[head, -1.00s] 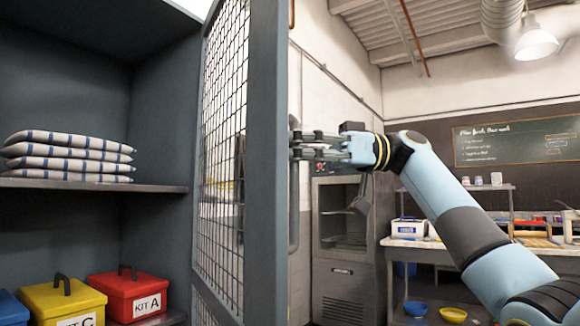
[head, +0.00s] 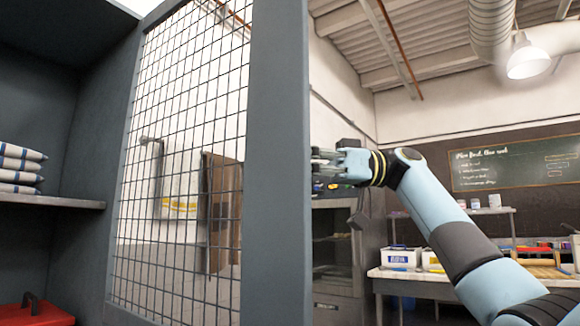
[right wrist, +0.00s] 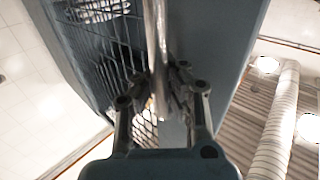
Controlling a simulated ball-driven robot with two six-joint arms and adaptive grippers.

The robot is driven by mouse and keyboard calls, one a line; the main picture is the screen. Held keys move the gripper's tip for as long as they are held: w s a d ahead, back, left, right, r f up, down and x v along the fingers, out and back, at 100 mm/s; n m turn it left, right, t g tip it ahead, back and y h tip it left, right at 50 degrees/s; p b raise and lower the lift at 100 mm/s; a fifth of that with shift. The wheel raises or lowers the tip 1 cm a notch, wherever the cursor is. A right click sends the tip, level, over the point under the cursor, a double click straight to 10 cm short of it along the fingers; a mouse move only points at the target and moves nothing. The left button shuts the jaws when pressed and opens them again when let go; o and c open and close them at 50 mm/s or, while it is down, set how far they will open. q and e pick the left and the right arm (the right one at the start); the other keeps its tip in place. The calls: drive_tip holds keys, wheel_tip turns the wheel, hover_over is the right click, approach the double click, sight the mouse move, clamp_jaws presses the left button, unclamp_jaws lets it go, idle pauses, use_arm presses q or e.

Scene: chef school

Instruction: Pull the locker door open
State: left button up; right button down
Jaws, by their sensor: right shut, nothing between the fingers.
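The locker door (head: 280,160) is a grey-blue frame with wire mesh, standing open to the right of the locker interior (head: 92,130). Its inner face shows in the head view. My right gripper (head: 322,170) is at the door's far side, its fingertips partly hidden by the door's edge. In the right wrist view, the door's metal bar handle (right wrist: 157,40) runs down to between my right fingers (right wrist: 157,84). The fingers are shut with nothing pinched; whether they hook around the bar cannot be told. My left gripper is not in view.
Striped folded cloths (head: 18,168) lie on the locker shelf (head: 70,205), with a red box (head: 38,316) below. A metal cabinet (head: 335,250) stands behind the door. A worktable (head: 440,274) with white bins is at the right.

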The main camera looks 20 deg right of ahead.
drive_tip(key=c, duration=2)
unclamp_jaws()
drive_tip(key=shift+f, duration=0.2)
drive_tip(key=o, duration=0.4)
drive_tip(key=shift+s+d+r, duration=0.1)
drive_tip(key=shift+s+d, duration=0.15)
drive_tip(key=shift+d, duration=0.05)
drive_tip(key=shift+o, duration=1.6)
drive_tip(key=shift+w+a, duration=0.1)
drive_tip(key=d, duration=1.2)
drive_tip(key=shift+s, duration=0.4)
